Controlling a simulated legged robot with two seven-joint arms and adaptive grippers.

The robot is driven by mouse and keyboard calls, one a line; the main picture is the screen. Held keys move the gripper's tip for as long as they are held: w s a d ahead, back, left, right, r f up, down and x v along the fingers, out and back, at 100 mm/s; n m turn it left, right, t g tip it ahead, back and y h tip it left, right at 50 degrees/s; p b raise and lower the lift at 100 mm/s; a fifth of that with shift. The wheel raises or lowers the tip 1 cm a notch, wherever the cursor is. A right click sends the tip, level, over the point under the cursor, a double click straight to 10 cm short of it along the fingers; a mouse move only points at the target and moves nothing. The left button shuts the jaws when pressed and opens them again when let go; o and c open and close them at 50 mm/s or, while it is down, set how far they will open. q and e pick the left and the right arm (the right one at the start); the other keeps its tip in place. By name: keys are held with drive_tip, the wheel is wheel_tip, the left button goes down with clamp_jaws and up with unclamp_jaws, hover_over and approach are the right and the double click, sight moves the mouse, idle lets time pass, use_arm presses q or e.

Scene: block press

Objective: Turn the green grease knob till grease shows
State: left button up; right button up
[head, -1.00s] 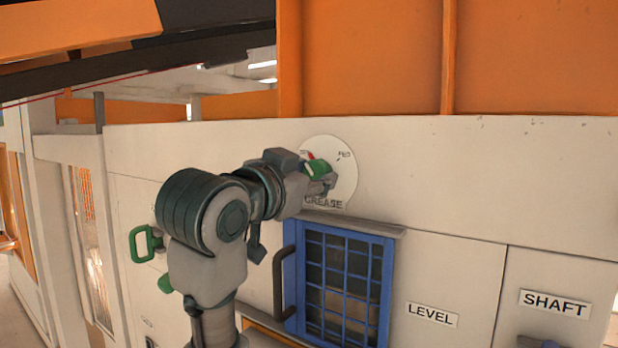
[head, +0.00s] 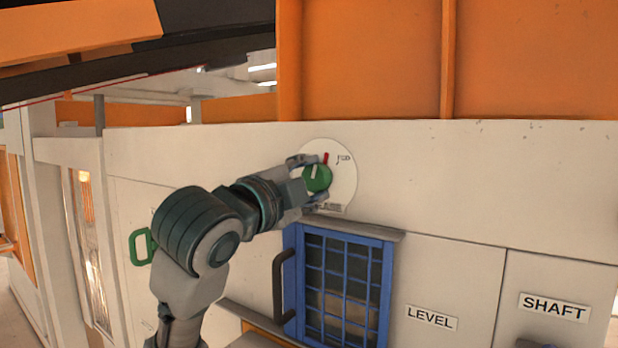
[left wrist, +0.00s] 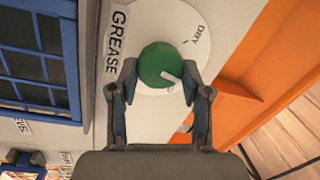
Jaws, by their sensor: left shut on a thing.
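The green grease knob (head: 317,179) sits on a round white dial plate (head: 343,185) on the pale machine panel. My left gripper (head: 312,179) has a finger on each side of the knob and is shut on it. The words GREASE (left wrist: 117,42) and DRY (left wrist: 197,29) show on the plate there. A red mark (head: 326,158) shows at the plate's top in the head view. The right gripper is in neither view.
A blue barred window (head: 345,290) with a dark handle (head: 281,285) is below the dial, under a small ledge (head: 350,228). A green handle (head: 140,246) is at the left. LEVEL (head: 430,317) and SHAFT (head: 554,305) labels are at the lower right. Orange panels (head: 380,60) rise above.

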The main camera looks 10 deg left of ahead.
use_arm(q)
drive_tip(key=m, duration=0.3)
drive_tip(key=shift+w+a+f+m, duration=0.1)
drive_tip(key=shift+w+f+m, duration=0.05)
drive_tip(key=shift+m, duration=0.25)
drive_tip(key=shift+m+h, duration=0.4)
drive_tip(key=shift+m, duration=0.9)
